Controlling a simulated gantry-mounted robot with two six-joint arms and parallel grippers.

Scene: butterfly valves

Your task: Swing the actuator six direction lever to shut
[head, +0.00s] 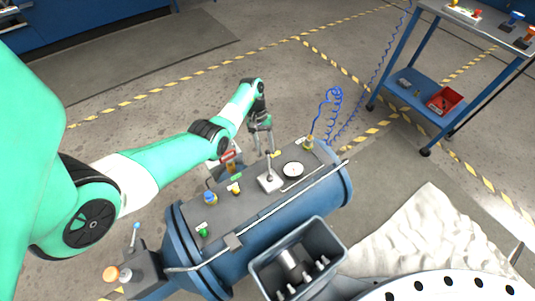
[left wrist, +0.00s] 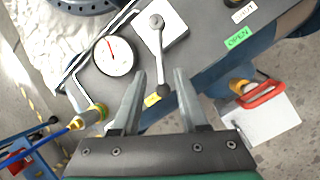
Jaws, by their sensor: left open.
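The direction lever (head: 269,165) is a dark grey handle with a round knob, on a pale square plate on top of the blue tank (head: 270,215). In the left wrist view the lever (left wrist: 159,55) runs from its pivot on the plate down to its knob. My left gripper (head: 263,137) is open and empty at the lever's far side. In the left wrist view its fingers (left wrist: 160,72) appear on either side of the lever's knob end; I cannot tell whether they touch it. A green OPEN label (left wrist: 238,38) and a yellow label (left wrist: 152,99) lie near the lever.
A white gauge (head: 293,170) with a red needle sits beside the lever plate. A red-handled valve (left wrist: 264,95) is beside the tank. A blue coiled hose (head: 331,100) rises from the tank's far end. A grey bin (head: 298,258) with metal parts hangs at the front.

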